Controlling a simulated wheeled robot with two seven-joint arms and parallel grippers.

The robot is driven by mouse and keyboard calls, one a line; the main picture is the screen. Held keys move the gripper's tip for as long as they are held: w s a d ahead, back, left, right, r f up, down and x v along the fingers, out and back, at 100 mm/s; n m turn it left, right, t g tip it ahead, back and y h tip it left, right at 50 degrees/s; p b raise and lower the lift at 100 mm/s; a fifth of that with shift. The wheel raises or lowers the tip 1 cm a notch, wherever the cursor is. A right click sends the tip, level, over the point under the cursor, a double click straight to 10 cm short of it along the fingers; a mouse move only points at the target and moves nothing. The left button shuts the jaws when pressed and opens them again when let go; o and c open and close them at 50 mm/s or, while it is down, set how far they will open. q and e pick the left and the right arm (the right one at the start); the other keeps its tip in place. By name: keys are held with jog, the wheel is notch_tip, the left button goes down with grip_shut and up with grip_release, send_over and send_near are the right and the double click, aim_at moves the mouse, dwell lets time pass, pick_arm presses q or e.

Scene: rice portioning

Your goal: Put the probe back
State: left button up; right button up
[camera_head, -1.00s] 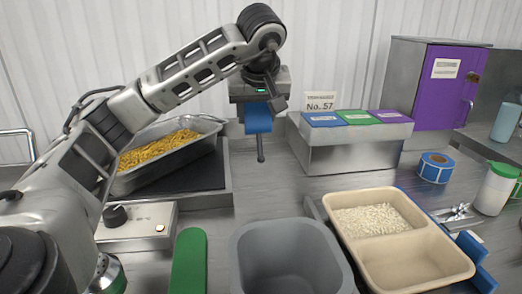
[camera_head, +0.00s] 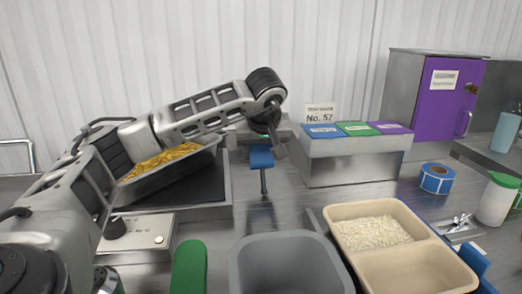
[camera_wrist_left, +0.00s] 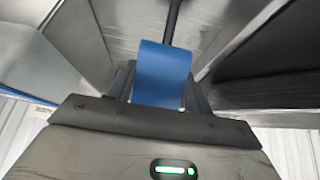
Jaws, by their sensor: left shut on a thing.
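The probe (camera_head: 262,158) has a blue handle and a thin dark rod pointing down. My left gripper (camera_head: 264,148) is shut on its handle, between the pasta tray and the steel box. The rod's tip is low, close over the steel counter; I cannot tell whether it touches. In the left wrist view the blue handle (camera_wrist_left: 162,72) sits between the fingers and the dark rod runs away from it to the top edge. No holder for the probe can be made out clearly. My right gripper is not in view.
A pasta tray (camera_head: 205,166) stands left of the probe. A steel box (camera_head: 350,170) with blue, green and purple lids stands right. In front are a grey bin (camera_head: 290,242) and a beige two-part tray (camera_head: 345,250) with rice. A blue tape roll (camera_head: 437,178) lies further right.

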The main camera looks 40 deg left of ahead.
pick_arm(q)
jog(key=o, duration=1)
jog(key=shift+f, duration=0.15)
jog(key=shift+c, duration=0.2)
jog(key=shift+r, duration=0.3)
jog(key=p+v, duration=0.1)
jog(key=v, duration=1.1)
jog(key=shift+f, duration=0.1)
